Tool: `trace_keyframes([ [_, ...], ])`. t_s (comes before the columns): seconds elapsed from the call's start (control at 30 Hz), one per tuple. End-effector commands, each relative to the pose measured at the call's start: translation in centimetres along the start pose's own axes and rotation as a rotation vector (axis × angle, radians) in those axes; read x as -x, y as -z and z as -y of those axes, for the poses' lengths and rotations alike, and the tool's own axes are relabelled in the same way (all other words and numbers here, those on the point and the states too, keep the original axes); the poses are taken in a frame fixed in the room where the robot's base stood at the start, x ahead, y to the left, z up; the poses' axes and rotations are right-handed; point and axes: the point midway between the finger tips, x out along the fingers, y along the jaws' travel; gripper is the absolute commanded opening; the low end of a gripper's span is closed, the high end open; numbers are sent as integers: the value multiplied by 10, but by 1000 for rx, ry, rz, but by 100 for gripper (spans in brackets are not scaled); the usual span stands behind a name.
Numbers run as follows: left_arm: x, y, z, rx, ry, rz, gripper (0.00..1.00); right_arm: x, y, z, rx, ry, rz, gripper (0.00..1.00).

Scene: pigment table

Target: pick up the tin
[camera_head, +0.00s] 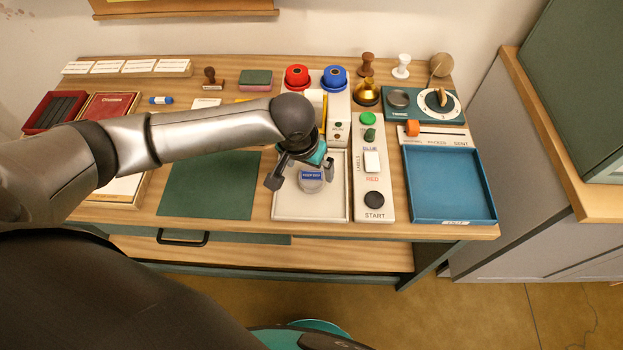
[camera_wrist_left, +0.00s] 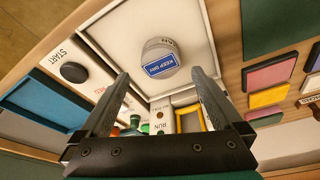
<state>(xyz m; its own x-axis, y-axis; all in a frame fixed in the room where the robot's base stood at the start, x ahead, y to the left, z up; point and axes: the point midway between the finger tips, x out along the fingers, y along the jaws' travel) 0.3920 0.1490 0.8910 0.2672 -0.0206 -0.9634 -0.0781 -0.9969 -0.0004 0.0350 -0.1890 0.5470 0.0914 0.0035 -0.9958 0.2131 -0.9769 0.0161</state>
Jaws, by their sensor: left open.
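The tin (camera_head: 311,183) is a small grey round can with a blue "KEEP DRY" label. It sits in the white tray (camera_head: 283,211) at the front middle of the table. My left gripper (camera_head: 299,172) is over the tray, close to the tin, partly covering its back side. In the left wrist view the tin (camera_wrist_left: 158,58) shows just beyond the two spread fingers (camera_wrist_left: 160,75), with nothing between them. The left gripper is open and empty. My right gripper is not seen.
A panel with a black START button (camera_head: 374,199) stands right of the tray, then a blue tray (camera_head: 450,187). A green mat (camera_head: 208,190) lies to the left. Red (camera_head: 297,77) and blue (camera_head: 334,78) round pieces stand behind.

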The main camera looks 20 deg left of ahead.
Motion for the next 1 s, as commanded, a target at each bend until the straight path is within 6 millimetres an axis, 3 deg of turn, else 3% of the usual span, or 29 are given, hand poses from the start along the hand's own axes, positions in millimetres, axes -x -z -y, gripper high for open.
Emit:
trace_keyframes([
  [0.3, -45, -3, 1, -1, 1, 0, 100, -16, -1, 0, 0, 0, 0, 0],
  [0.6, -48, -3, 1, -2, 0, 0, 100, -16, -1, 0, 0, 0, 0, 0],
  [1.0, -48, -3, 1, -1, 0, 0, 55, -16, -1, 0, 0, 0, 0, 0],
])
